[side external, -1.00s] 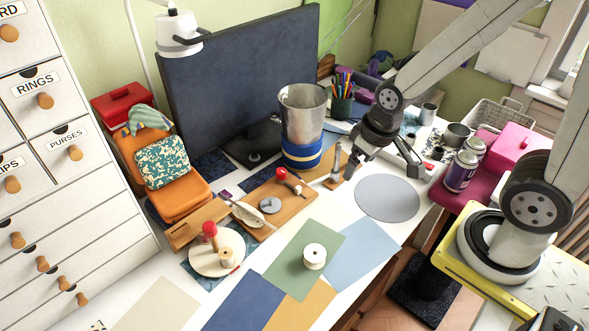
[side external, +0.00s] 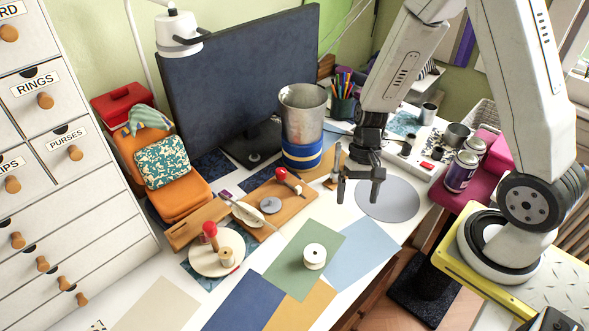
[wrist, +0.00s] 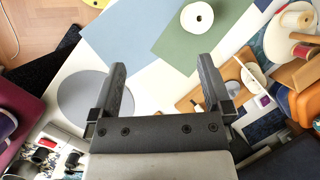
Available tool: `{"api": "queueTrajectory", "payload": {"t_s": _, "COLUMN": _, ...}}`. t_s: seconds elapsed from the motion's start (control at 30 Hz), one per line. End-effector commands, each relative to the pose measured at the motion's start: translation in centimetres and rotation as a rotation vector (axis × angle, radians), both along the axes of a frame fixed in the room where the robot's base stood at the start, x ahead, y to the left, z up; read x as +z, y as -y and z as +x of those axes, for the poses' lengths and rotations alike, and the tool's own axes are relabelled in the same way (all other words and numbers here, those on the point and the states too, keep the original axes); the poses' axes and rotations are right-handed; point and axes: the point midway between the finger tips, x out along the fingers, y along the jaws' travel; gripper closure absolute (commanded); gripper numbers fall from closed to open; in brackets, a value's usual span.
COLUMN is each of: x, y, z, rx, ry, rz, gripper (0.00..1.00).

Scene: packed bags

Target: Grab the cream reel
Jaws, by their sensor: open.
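A cream-white reel (side external: 314,256) with a dark centre hole stands on a green sheet (side external: 290,250) on the white table. It also shows near the top of the wrist view (wrist: 197,17), beyond my right-hand finger. My gripper (side external: 358,195) points down above the table, behind and to the right of the reel in the side view. In the wrist view my gripper (wrist: 162,64) has its two fingers wide apart with nothing between them. The reel is clear of both fingers.
A tan reel (side external: 226,258) and a red-topped item (side external: 210,234) stand on a round board (side external: 205,262). A wooden board (side external: 280,205) holds tools. A metal pot (side external: 303,115) rises left of my gripper. Blue sheets lie flat beside the green one. A grey disc (side external: 387,199) lies right.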

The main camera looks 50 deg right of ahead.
Motion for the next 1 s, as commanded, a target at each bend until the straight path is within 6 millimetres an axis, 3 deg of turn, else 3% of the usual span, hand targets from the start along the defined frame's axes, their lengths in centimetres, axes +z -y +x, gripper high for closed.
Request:
{"api": "queueTrajectory", "payload": {"t_s": 0.5, "x": -7.2, "y": -1.1, "z": 0.6, "rx": -0.451, "ry": -0.301, "rz": 0.329, "gripper": 0.0}}
{"api": "queueTrajectory", "payload": {"t_s": 1.0, "x": -13.5, "y": -1.5, "z": 1.8, "rx": -0.852, "ry": -0.46, "rz": 0.64, "gripper": 0.0}}
